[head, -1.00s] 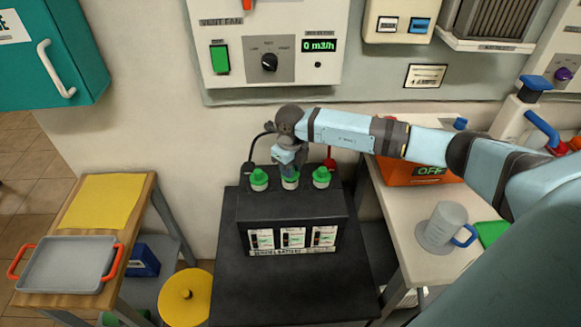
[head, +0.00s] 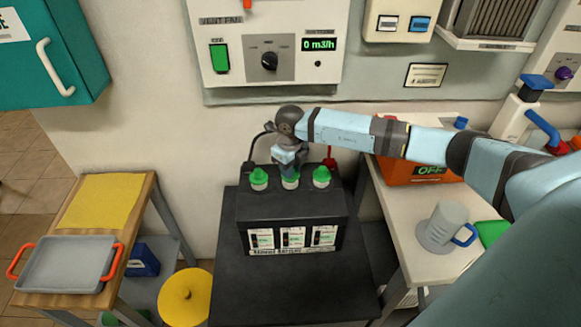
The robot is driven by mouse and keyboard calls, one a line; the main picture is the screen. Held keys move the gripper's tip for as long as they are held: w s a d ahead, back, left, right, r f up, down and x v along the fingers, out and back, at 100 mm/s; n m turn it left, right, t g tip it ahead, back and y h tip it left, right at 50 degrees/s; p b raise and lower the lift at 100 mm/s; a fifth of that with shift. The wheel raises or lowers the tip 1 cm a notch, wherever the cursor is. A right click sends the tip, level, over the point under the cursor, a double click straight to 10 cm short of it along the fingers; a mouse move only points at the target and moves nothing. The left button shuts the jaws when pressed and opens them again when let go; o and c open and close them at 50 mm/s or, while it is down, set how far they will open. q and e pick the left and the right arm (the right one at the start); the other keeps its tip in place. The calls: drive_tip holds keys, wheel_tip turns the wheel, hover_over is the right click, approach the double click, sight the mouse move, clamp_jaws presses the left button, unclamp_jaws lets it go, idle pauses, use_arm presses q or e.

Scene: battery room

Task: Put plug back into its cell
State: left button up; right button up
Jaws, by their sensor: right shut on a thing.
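The black battery (head: 292,212) stands on a dark stand against the wall. Three green plugs show along its top: a left plug (head: 259,178), a middle plug (head: 290,181) and a right plug (head: 321,176). My right gripper (head: 290,174) points down over the middle cell and is shut on the middle plug. The gripper hides the upper part of this plug, and its lower rim is at the battery top. I cannot tell how deep it sits in the cell. My left gripper is not in view.
A grey jug (head: 440,228) and an orange box (head: 415,171) stand on the right bench. A grey tray (head: 68,264) and a yellow cloth (head: 103,200) lie on the left table. Cables rise behind the battery on both sides of my gripper.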

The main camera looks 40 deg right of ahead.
idle(0.3)
drive_tip(key=o, duration=1)
drive_tip(key=shift+r+p, duration=2.1)
drive_tip(key=shift+r, duration=1.4)
clamp_jaws()
drive_tip(key=shift+f, duration=0.2)
